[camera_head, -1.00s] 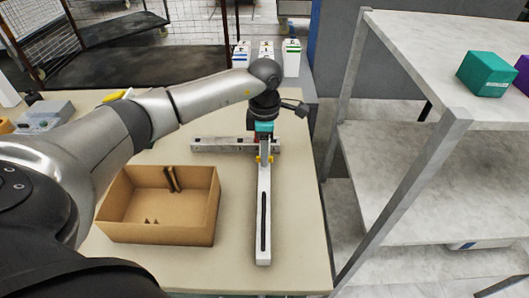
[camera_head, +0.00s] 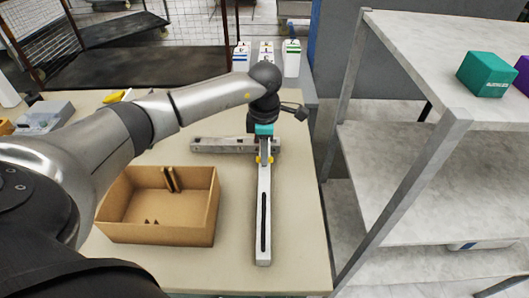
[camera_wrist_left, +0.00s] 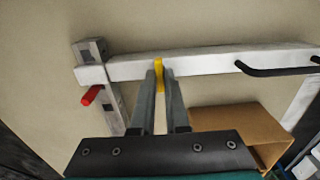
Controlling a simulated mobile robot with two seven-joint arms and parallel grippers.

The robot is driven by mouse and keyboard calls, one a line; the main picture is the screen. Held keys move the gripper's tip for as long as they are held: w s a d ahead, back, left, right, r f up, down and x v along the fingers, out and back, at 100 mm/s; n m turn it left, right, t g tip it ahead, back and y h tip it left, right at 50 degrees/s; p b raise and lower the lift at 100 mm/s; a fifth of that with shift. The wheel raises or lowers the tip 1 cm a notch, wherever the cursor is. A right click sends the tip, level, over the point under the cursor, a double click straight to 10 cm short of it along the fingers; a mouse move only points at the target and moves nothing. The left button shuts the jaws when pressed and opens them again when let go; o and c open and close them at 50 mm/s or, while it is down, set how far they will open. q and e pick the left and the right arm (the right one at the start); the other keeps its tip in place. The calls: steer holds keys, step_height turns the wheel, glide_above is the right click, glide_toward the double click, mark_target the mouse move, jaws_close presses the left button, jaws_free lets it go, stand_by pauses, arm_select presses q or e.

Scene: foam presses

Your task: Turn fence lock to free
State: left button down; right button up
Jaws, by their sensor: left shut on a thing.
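The fence is a long pale bar (camera_head: 263,215) with a dark slot, lying on the table and meeting a shorter crossing rail (camera_head: 215,145) at its far end. A small yellow lock piece (camera_head: 264,160) is on the bar near that junction; it also shows in the left wrist view (camera_wrist_left: 158,72). My left gripper (camera_wrist_left: 160,84) reaches down over the bar and is shut on the yellow piece, its fingers hiding part of it. A red knob (camera_wrist_left: 92,95) sticks out beside the rail, left of the fingers. My right gripper is out of view.
An open cardboard box (camera_head: 160,232) stands left of the bar. A grey device (camera_head: 45,117) is at the far left of the table (camera_head: 295,270). White containers (camera_head: 266,57) stand beyond. A shelf unit (camera_head: 450,120) stands right of the table.

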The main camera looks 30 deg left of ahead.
arm_select(q)
steer(key=shift+n, duration=0.3)
steer(key=n+p, duration=0.1)
steer(key=n, duration=0.2)
steer(key=shift+r+n, duration=0.1)
steer(key=shift+n, duration=0.2)
steer(key=n+p, duration=0.1)
steer(key=n, duration=0.3)
steer(key=shift+n, duration=0.3)
steer(key=n+p, duration=0.2)
steer(key=n, duration=0.2)
steer(key=shift+n, duration=0.3)
steer(key=shift+n+p, duration=0.85)
steer(key=shift+n, duration=1.35)
steer(key=c, duration=0.9)
jaws_free()
